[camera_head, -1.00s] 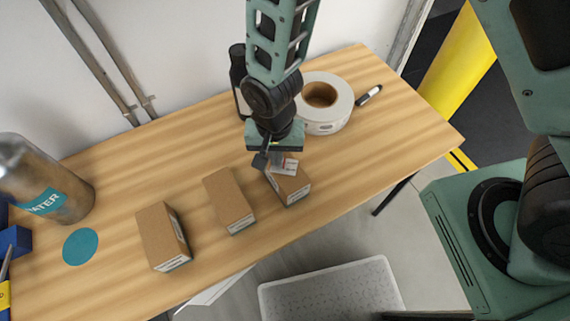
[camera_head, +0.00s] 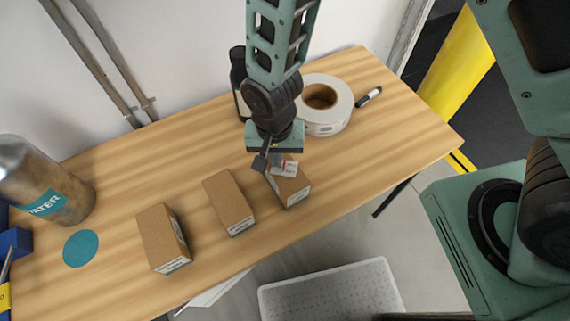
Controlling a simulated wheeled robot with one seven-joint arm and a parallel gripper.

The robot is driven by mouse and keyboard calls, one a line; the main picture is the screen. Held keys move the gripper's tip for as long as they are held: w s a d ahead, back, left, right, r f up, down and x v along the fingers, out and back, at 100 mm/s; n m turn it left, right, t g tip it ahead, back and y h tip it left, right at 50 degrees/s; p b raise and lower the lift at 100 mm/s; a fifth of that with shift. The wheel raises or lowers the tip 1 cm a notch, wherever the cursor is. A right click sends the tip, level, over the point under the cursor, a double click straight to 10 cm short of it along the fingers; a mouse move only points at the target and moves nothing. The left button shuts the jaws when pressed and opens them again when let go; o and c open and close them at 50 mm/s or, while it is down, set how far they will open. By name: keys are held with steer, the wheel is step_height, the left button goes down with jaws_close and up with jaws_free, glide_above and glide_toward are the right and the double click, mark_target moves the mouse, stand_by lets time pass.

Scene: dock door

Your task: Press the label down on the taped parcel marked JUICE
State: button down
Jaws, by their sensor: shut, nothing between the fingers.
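Three brown parcels stand in a row on the wooden table. The right parcel (camera_head: 291,190) has a white label with a red mark (camera_head: 287,168) on its top, near its far end. My gripper (camera_head: 262,163) is shut and empty, its fingertips at the far left corner of this parcel, beside the label. I cannot tell whether they touch. The middle parcel (camera_head: 229,201) and the left parcel (camera_head: 162,238) show no label on top. Print on the parcels' front ends is too small to read, so I cannot tell which is marked JUICE.
A large white roll (camera_head: 326,104) and a marker (camera_head: 369,97) lie behind at the right. A metal bottle marked WATER (camera_head: 45,182) stands at the left by a teal disc (camera_head: 81,247). A pale tray (camera_head: 330,294) is below the table's front edge (camera_head: 330,181).

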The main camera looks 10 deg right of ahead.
step_height(320, 180, up, 6)
steer(key=p, duration=0.5)
steer(key=shift+r, duration=0.2)
stand_by(0.4)
steer(key=s+d+r+n, duration=0.4)
steer(key=s+r+n, duration=0.1)
steer(key=r, duration=0.6)
steer(key=s+d+r+n, duration=0.4)
steer(key=s+r+n, duration=0.1)
steer(key=r, duration=0.5)
steer(key=shift+s+r+n+y, duration=0.3)
steer(key=shift+s+r, duration=0.05)
steer(key=shift+s, duration=0.3)
